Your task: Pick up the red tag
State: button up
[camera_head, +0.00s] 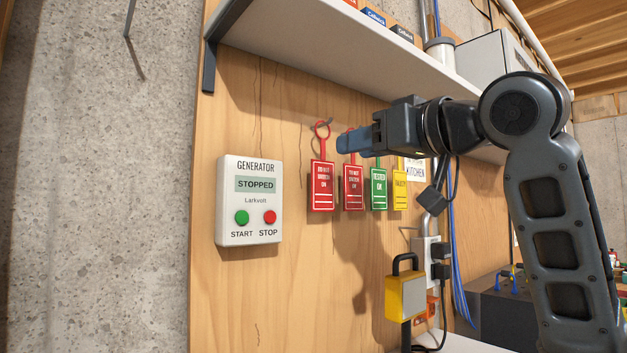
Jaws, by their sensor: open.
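Two red tags hang from hooks on a wooden panel in the head view. The left red tag (322,187) hangs by a red loop that shows in full. The right red tag (353,188) hangs beside it, its loop partly hidden by my gripper. My gripper (340,141) comes in from the right with its blue fingertips in front of the loops, pointing left. It is open, with nothing seen between the fingers. Whether the fingertips touch a loop cannot be told.
A green tag (378,189) and a yellow tag (400,192) hang to the right. A generator control box (249,200) is on the panel at left. A shelf (330,62) juts out above.

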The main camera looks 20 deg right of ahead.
aim_at(324, 151)
jog(key=x, duration=0.2)
jog(key=p+x, duration=0.1)
jog(key=x, duration=0.4)
jog(key=shift+s+a+r+p, duration=0.1)
jog(key=shift+s+a+p, duration=0.05)
jog(key=shift+a+p, duration=0.2)
grip_shut()
